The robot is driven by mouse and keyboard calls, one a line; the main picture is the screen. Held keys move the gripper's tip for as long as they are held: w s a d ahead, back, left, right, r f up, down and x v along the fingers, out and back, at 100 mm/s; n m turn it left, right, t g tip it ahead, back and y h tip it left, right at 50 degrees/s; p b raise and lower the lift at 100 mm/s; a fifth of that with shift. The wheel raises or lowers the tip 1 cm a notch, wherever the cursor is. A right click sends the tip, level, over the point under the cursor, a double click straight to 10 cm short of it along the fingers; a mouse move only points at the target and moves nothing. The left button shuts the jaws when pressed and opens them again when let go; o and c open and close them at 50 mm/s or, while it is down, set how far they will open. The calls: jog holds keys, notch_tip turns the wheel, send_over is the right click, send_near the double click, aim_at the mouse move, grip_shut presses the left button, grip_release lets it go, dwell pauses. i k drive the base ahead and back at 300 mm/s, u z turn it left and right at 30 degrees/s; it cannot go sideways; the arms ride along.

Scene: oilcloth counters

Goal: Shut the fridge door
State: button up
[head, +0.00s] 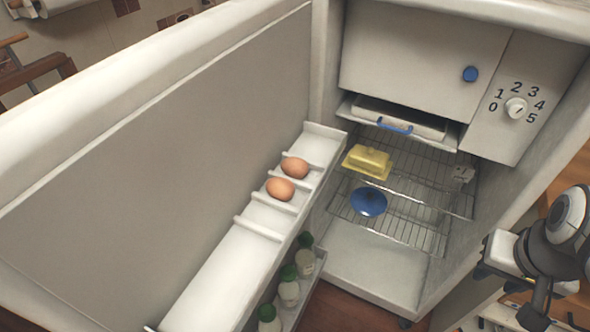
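The fridge door (150,170) stands wide open on the left, its inner side facing me. Its upper shelf holds two brown eggs (288,180), and its lower rack holds several green-capped bottles (289,286). The open fridge body (375,262) is at the right of the door, with its inside in plain view. My gripper (545,312) is at the lower right edge, to the right of the fridge opening and apart from the door. It is partly cut off by the frame, and I cannot tell whether its fingers are open.
Inside the fridge, a yellow butter dish (367,161) and a blue bowl (369,202) sit on wire shelves. Above are a freezer flap (420,55) and a numbered dial (516,108). A wooden chair (32,68) is behind the door. Brown floor shows below the opening.

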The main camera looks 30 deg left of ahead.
aim_at(134, 197)
jog(key=z, duration=1.1)
jog(key=k, duration=2.9)
jog(key=u, duration=1.05)
jog(key=i, duration=1)
jog(key=u, duration=0.1)
